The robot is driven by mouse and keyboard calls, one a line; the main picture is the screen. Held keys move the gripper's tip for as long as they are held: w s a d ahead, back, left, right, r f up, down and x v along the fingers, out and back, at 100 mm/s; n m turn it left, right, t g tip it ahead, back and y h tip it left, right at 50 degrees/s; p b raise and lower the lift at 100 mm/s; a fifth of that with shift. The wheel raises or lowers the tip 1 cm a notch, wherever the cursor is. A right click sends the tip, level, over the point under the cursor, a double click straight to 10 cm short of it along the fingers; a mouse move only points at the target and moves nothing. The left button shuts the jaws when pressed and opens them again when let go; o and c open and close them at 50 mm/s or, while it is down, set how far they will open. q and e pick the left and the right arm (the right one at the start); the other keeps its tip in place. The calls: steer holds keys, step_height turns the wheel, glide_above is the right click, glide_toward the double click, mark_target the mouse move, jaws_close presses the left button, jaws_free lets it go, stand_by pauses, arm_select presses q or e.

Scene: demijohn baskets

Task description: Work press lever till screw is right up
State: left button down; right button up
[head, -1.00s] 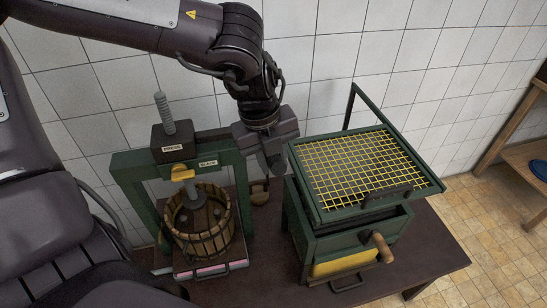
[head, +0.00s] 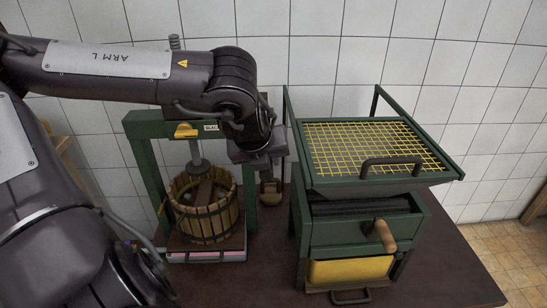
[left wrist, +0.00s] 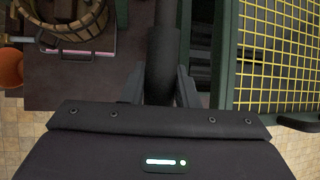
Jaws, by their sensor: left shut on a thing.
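The green press (head: 142,125) stands left of centre, with a slatted wooden basket (head: 228,215) under its crossbeam. The threaded top of its screw (head: 175,42) shows above my left arm. Its lower shaft (head: 194,150) comes down into the basket, below a yellow piece (head: 186,130). The press head is mostly hidden behind my arm. My left gripper (head: 262,165) is right of the press and shut on a dark bar, which looks like the press lever. In the left wrist view this bar (left wrist: 163,60) runs between the fingers. My right gripper is out of view.
A green mill with a yellow grid top (head: 375,145), a wooden crank knob (head: 385,236) and a yellow bin (head: 350,269) stands close right of my gripper. A small dark item (head: 271,192) sits between press and mill. The dark table (head: 455,265) is bare at right.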

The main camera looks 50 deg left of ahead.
arm_select(q)
step_height(320, 180, down, 2)
steer(key=shift+f+b, duration=0.25)
steer(key=shift+b, duration=0.7)
steer(key=shift+a+f+t+y+b, duration=0.15)
steer(key=shift+f+t+y+b, duration=0.2)
steer(key=shift+b, duration=0.3)
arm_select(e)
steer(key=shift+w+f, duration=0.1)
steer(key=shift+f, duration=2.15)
arm_select(q)
steer(key=c, duration=1.1)
jaws_free()
steer(key=shift+w+r, duration=0.1)
steer(key=shift+w, duration=0.05)
steer(key=shift+r, duration=0.15)
